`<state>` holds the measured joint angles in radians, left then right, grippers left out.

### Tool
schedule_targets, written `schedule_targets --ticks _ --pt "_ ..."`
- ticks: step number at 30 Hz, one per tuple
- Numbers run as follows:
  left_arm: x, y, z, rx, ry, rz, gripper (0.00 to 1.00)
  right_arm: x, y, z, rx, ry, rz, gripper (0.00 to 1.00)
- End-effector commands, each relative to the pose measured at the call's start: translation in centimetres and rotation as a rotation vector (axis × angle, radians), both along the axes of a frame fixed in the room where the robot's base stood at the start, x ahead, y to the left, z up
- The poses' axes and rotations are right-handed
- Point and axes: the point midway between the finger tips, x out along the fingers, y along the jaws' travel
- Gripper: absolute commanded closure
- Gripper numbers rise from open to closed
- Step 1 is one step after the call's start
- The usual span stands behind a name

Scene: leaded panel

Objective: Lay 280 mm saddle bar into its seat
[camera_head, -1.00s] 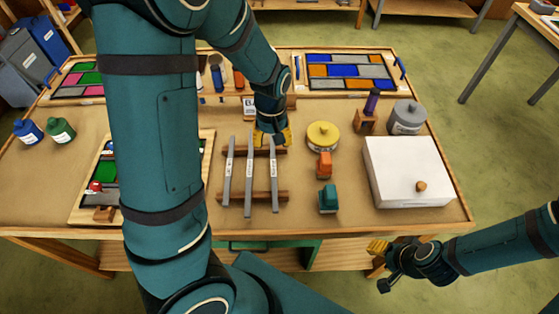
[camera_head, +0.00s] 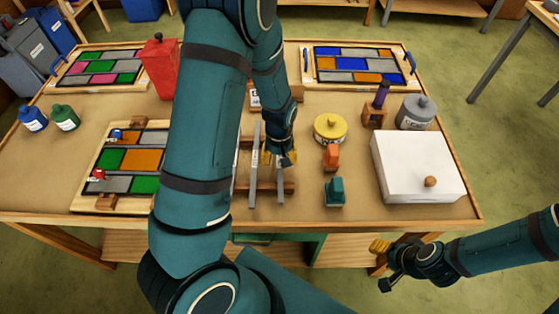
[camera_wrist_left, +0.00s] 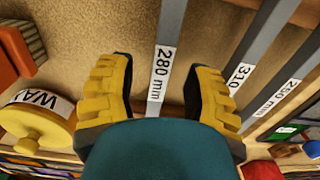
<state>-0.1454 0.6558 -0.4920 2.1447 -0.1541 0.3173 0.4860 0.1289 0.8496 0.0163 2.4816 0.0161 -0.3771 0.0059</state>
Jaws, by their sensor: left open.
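The 280 mm saddle bar (camera_wrist_left: 171,30) is a grey strip with a white label. It lies between my left gripper's (camera_head: 281,158) open yellow fingers in the left wrist view, with a gap on each side. In the head view this bar (camera_head: 280,187) is the rightmost on the wooden rack, and the gripper is over its far part. The 310 mm bar (camera_wrist_left: 262,35) and 250 mm bar (camera_wrist_left: 290,85) lie beside it. The leaded panel (camera_head: 143,160) on its board is left of my arm, partly hidden. My right gripper (camera_head: 380,266) is beyond the table's front edge; its jaw state is unclear.
Right of the rack stand a yellow wax tin (camera_head: 329,128), an orange block (camera_head: 331,157) and a teal block (camera_head: 335,191). A white box (camera_head: 415,160) is further right. A red container (camera_head: 160,68) stands behind the panel. The table's front left is clear.

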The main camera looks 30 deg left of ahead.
Motion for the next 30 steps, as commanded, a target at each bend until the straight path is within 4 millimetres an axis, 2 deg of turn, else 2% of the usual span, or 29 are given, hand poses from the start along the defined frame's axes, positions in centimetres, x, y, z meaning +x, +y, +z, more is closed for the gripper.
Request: schedule_targets --ticks 7,8,12,13,26,30 --pt "0.02 -0.03 -0.23 0.000 -0.001 -0.001 0.50 0.00 0.01 -0.02 0.000 0.000 0.000 0.53" --pt "0.02 -0.03 -0.23 0.000 -0.001 -0.001 0.47 0.00 0.01 -0.02 0.000 0.000 0.000 0.53" --pt "0.01 -0.04 -0.22 -0.001 -0.001 -0.001 0.96 0.01 0.02 -0.02 0.000 0.000 0.000 0.53" --pt "0.01 -0.04 -0.22 -0.001 -0.001 -0.001 1.00 0.01 0.02 -0.02 0.000 0.000 0.000 0.53" --pt "0.01 -0.04 -0.22 -0.001 -0.001 -0.001 1.00 0.00 0.01 -0.02 0.000 0.000 0.000 0.53" --pt "0.05 -0.05 0.59 0.000 -0.001 -0.001 1.00 0.00 0.01 0.15 0.000 0.000 0.000 0.53"
